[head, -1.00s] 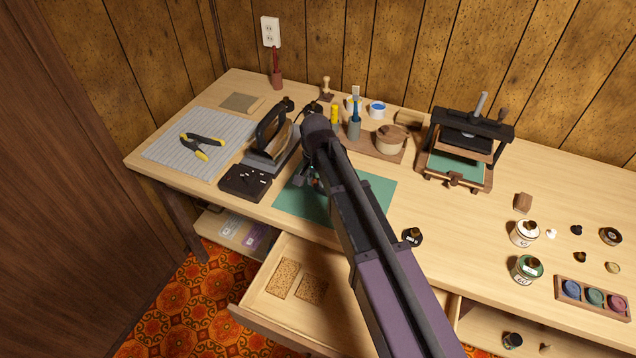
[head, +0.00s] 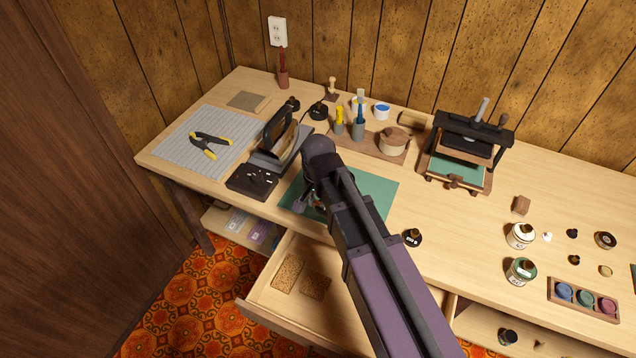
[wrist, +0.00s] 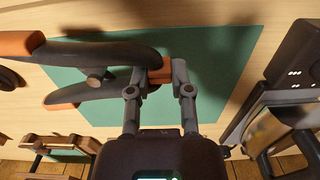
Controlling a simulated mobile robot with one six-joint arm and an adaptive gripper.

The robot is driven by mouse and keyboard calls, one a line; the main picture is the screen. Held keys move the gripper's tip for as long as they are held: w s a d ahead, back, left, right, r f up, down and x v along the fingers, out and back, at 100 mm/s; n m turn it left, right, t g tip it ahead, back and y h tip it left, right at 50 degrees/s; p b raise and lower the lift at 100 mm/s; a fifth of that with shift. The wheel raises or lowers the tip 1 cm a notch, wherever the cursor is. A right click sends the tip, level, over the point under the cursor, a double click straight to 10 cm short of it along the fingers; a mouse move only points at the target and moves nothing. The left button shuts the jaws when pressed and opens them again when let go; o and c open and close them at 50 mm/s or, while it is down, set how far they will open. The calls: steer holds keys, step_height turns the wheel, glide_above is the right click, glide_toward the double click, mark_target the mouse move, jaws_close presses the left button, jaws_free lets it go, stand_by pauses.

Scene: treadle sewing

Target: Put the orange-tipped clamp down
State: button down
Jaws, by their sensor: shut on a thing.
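The orange-tipped clamp (wrist: 118,50) shows in the wrist view, dark grey with orange ends, pointing left from my gripper. My gripper (wrist: 159,78) is shut on it, with an orange part between the fingertips. The clamp is over the green mat (wrist: 215,85) and the bare wood beside it; I cannot tell whether it touches them. In the head view my arm hides most of the gripper and the clamp, above the green mat (head: 375,195) at the desk's front.
A black-and-yellow clamp (head: 209,145) lies on a grey grid mat (head: 180,150) at left. An iron (head: 279,138) and a black tray (head: 252,182) stand left of the green mat. A press (head: 468,150) stands at right. A drawer (head: 335,330) is open below.

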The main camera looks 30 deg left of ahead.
steer(key=s, duration=0.1)
steer(key=s+d, duration=0.1)
steer(key=s, duration=0.1)
steer(key=s+d, duration=0.1)
steer(key=shift+s+d+r, duration=0.2)
steer(key=shift+s+r, duration=0.05)
steer(key=shift+s, duration=0.1)
steer(key=shift+s+a, duration=0.1)
stand_by(0.6)
